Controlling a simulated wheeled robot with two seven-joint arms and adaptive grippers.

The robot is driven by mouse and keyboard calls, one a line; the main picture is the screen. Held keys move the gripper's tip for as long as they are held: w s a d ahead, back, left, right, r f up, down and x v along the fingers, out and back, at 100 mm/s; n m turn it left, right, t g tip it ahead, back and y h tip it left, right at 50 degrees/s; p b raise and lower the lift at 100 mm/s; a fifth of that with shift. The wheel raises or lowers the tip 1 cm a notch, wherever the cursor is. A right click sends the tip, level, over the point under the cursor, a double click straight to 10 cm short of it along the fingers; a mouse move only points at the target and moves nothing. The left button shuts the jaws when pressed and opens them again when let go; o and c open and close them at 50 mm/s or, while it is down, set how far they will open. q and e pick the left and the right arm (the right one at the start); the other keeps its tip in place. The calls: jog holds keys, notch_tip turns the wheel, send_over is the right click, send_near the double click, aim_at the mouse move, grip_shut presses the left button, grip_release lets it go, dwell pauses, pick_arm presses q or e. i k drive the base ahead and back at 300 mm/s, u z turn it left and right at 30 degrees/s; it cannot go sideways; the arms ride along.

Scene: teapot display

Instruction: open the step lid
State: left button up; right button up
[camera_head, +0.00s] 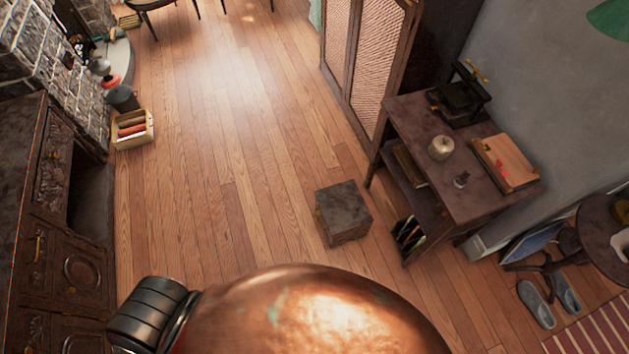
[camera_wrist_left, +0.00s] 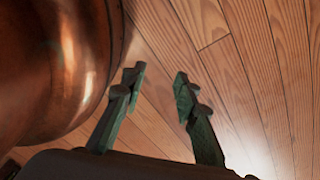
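A low box-shaped step (camera_head: 342,222) stands on the wooden floor near the middle of the head view. Its dark top, the lid (camera_head: 344,204), lies flat and looks closed. A small brass-coloured fitting shows at its left side. In the left wrist view my left gripper (camera_wrist_left: 157,82) is open, its two greenish fingers apart with only floor planks between and beyond them. The step is not seen in that view. My left gripper does not show in the head view, so its distance from the step cannot be told. My right gripper is in neither view.
A large rounded copper surface (camera_head: 305,315) fills the bottom of the head view; copper (camera_wrist_left: 55,65) also curves beside my left fingers. A dark side table (camera_head: 455,190) stands right of the step, a carved cabinet (camera_head: 50,240) far left. Floor left of the step is clear.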

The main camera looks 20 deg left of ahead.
aim_at(343, 207)
jog(key=z, duration=0.55)
jog(key=k, duration=1)
jog(key=u, duration=1.75)
jog(key=i, duration=0.5)
